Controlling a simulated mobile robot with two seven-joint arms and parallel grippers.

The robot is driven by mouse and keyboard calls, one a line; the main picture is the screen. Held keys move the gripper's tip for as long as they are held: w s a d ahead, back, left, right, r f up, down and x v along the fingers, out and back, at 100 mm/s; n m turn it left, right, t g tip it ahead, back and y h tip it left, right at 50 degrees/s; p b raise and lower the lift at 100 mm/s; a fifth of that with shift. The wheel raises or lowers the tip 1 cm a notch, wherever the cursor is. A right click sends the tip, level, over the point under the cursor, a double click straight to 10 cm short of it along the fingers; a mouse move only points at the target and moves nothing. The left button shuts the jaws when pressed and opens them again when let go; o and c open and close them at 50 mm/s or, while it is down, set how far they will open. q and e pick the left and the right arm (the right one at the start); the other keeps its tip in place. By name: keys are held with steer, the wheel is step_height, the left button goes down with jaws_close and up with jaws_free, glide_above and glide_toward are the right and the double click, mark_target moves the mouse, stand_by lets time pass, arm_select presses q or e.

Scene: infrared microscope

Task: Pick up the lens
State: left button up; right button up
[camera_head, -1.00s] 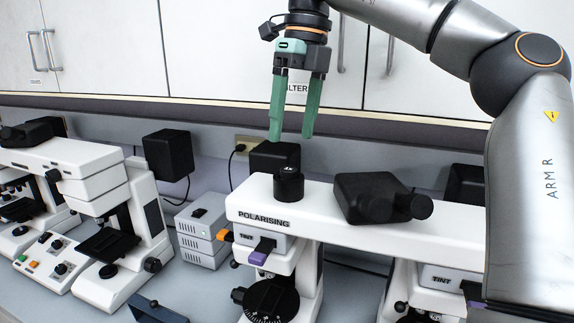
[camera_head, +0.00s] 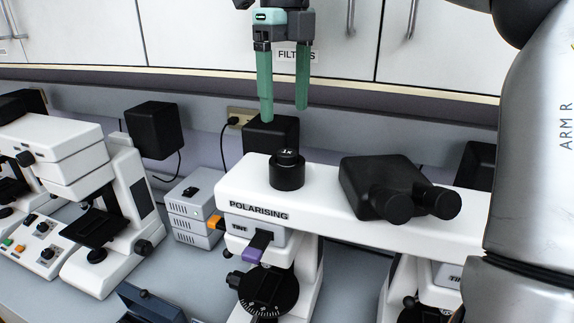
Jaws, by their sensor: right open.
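A short black cylinder with a smaller marked cap (camera_head: 287,169), which looks like the lens, stands upright on top of the white microscope labelled POLARISING (camera_head: 325,200). My right gripper (camera_head: 285,114) hangs above it with its green fingers pointing down. The fingers are apart and nothing is between them. In the picture there is a gap between the fingertips and the cap. My left gripper is out of view.
Black eyepieces (camera_head: 397,190) sit right of the cylinder on the same microscope. A black box (camera_head: 270,133) stands behind it. A grey box unit (camera_head: 194,208) and another white microscope (camera_head: 85,160) are to the left. Cabinets line the back wall.

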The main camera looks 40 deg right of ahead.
mark_target(286, 151)
steer(key=shift+f, duration=0.95)
steer(key=f, duration=0.4)
steer(key=shift+s+a+f, duration=0.1)
steer(key=shift+s+a, duration=0.05)
steer(key=shift+s, duration=0.15)
steer(key=shift+f, duration=0.6)
jaws_close()
